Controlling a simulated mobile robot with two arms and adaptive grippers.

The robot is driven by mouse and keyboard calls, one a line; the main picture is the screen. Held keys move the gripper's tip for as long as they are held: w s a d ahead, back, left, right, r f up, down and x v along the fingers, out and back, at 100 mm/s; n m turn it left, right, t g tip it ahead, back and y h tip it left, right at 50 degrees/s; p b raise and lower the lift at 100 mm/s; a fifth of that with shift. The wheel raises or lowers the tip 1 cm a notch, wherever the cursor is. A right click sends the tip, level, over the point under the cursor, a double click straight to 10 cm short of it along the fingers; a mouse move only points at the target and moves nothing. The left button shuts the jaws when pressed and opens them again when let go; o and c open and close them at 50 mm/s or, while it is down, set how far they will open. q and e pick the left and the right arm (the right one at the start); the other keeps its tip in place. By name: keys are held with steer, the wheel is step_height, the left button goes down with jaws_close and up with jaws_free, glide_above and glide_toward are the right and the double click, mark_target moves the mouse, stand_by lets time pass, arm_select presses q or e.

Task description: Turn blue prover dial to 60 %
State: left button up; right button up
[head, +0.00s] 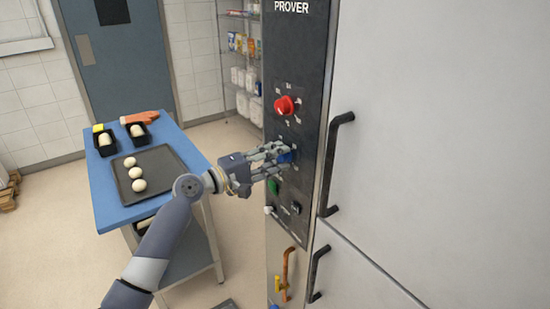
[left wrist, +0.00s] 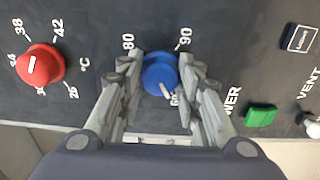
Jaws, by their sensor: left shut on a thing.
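The blue prover dial (head: 287,157) is on the dark control panel (head: 301,60), below the red dial. In the left wrist view the blue dial (left wrist: 159,70) sits between my fingers, its white mark (left wrist: 165,90) at the lower edge, toward a partly hidden label that looks like 60. Labels 80 and 90 show above it in that turned view. My left gripper (left wrist: 160,78) is shut on the blue dial, one finger on each side. It also shows in the head view (head: 283,157), reaching the panel from the left. My right gripper is not in view.
The red dial (head: 285,106) is above on the panel. A green switch (head: 272,186) and a black switch (head: 295,208) are below. Door handles (head: 334,165) stick out to the right. A blue table (head: 105,190) with a dough tray (head: 165,159) stands to the left.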

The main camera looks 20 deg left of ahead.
arm_select(q)
steer(key=o, duration=1)
steer(key=shift+d+r, duration=0.1)
steer(key=shift+o, duration=0.4)
steer(key=shift+w+d, duration=0.1)
steer(key=shift+w, duration=0.05)
steer(key=v, duration=1.2)
